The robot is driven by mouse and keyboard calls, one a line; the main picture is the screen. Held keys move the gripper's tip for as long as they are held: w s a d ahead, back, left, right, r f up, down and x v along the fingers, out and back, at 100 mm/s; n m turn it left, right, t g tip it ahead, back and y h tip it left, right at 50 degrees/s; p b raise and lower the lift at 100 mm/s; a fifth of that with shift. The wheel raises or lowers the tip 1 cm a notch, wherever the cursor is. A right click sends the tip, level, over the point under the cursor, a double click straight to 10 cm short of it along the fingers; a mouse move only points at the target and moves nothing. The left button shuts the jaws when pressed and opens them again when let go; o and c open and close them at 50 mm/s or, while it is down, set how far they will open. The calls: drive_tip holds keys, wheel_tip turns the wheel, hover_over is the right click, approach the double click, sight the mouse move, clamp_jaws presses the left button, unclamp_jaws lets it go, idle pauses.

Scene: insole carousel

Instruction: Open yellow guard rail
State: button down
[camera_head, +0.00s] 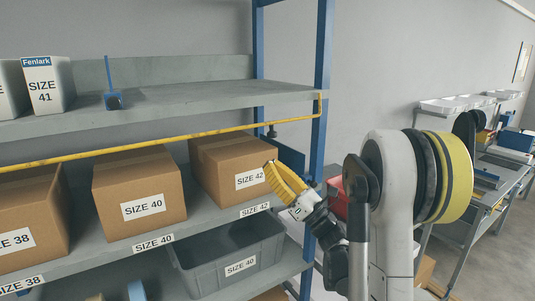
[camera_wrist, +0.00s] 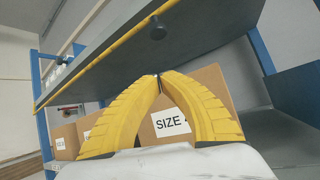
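The yellow guard rail (camera_head: 150,145) is a thin bar running across the front of the blue-framed rack, just under the upper shelf and above the row of boxes. Its right end bends up near the right blue post. In the wrist view the yellow rail (camera_wrist: 98,60) runs along the shelf edge, up to the right. My gripper (camera_head: 270,164) has yellow ribbed fingers and is below the rail, in front of the SIZE 42 box (camera_head: 222,165). The gripper appears apart from the rail.
Boxes marked SIZE 40 (camera_head: 140,195) and SIZE 38 (camera_head: 30,215) stand on the middle shelf. A grey bin (camera_head: 225,250) sits below. The right blue post (camera_head: 320,140) stands close to my arm. A workbench (camera_head: 490,175) is at the right.

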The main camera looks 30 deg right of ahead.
drive_tip(key=x, duration=0.9)
drive_tip(key=s, duration=0.1)
drive_tip(key=s+d, duration=0.1)
drive_tip(key=s+d+r, duration=0.1)
drive_tip(key=shift+s+p, duration=0.2)
drive_tip(key=shift+p, duration=0.2)
drive_tip(key=shift+s, duration=0.1)
drive_tip(key=shift+s+m+g+h+p, duration=0.3)
drive_tip(key=shift+s+h+p, duration=0.1)
drive_tip(key=shift+p, duration=0.05)
drive_tip(key=shift+s, duration=0.15)
